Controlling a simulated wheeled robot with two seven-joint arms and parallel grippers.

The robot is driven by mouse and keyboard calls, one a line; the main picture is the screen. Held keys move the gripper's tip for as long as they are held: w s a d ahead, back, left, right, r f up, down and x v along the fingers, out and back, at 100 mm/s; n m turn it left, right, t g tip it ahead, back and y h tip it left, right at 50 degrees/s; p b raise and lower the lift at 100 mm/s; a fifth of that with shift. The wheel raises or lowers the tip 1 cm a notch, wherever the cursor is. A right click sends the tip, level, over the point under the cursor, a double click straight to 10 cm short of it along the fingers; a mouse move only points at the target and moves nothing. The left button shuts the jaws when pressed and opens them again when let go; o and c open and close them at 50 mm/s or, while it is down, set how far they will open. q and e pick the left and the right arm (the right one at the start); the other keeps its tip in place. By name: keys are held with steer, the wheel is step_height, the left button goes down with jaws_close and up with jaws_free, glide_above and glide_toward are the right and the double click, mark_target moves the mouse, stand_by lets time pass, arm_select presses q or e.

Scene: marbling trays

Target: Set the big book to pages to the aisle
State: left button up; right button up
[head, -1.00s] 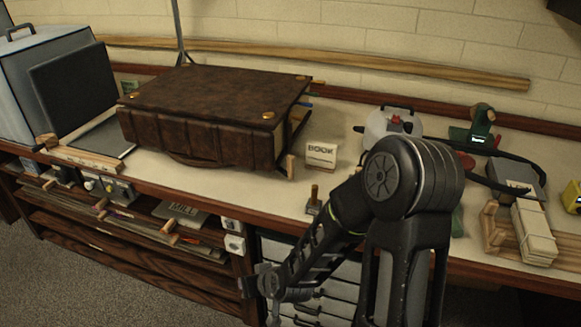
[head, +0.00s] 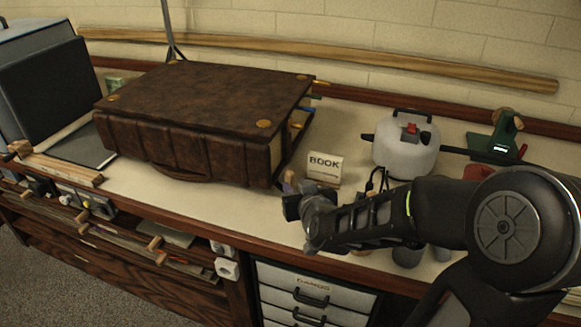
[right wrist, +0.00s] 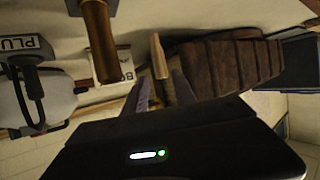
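The big book (head: 200,100) lies flat on the bench, its brown ribbed spine facing the front edge. Brass studs mark its cover corners. In the right wrist view its ribbed side (right wrist: 225,65) shows at the right. A short upright wooden piece (head: 289,180) stands by the book's front right corner. My right gripper (head: 296,204) is just in front of that piece. In the right wrist view its fingers (right wrist: 160,94) are apart, with the wooden piece (right wrist: 158,57) showing between their tips; I cannot tell whether they touch it. My left gripper is not in view.
A white card reading BOOK (head: 325,168) stands right of the book. A white canister (head: 407,150) and a green tool (head: 495,140) stand further right. A dark panel (head: 55,90) stands at left. A brass post (right wrist: 98,40) is close to my right gripper.

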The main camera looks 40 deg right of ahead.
mark_target(291, 180)
steer(key=shift+x, duration=3.95)
steer(key=shift+c, duration=0.5)
jaws_close()
